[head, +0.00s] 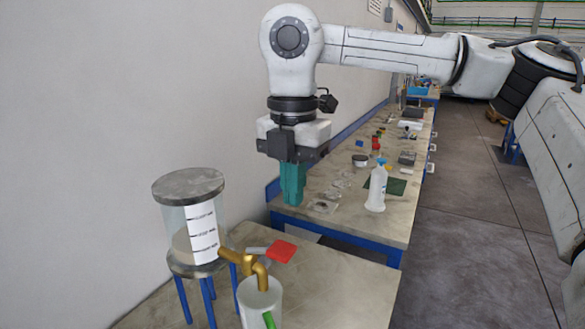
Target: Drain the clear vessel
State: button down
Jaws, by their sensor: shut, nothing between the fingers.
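The clear vessel (178,222) stands at the left on blue legs, with grey flanges at top and bottom and a white graduated label. Pale contents show low inside it. A brass tap (243,260) comes out at its lower right, with a red handle (281,251) pointing right. The spout bends down over a white container (260,298) with a green handle; its lower part is cut off by the frame. My gripper (292,202) has teal fingers, points down and is shut and empty. It appears above and to the right of the vessel and tap, apart from them.
A long workbench (350,226) with a blue frame runs back along the wall. A white bottle (376,188) and several small items stand on it. The near table (340,290) is bare right of the tap. Open floor lies to the right.

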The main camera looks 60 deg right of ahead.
aim_at(297, 245)
notch_tip(297, 245, down, 9)
jog(key=shift+f+p, duration=0.1)
jog(key=shift+p, duration=1)
jog(key=b, duration=0.2)
jog(key=f+t+b, duration=0.1)
jog(key=b, duration=0.1)
jog(key=shift+s+f, duration=0.3)
jog(key=shift+s, duration=0.05)
jog(key=f+t+b, duration=0.1)
jog(key=t+b, duration=0.1)
jog(key=b, duration=0.4)
jog(key=s+f+t+b, duration=0.1)
jog(key=f+t+b, duration=0.1)
jog(key=b, duration=0.5)
jog(key=shift+s+f+b, duration=0.2)
jog(key=shift+f+b, duration=0.1)
jog(key=shift+s+r, duration=0.1)
dwell(4.0)
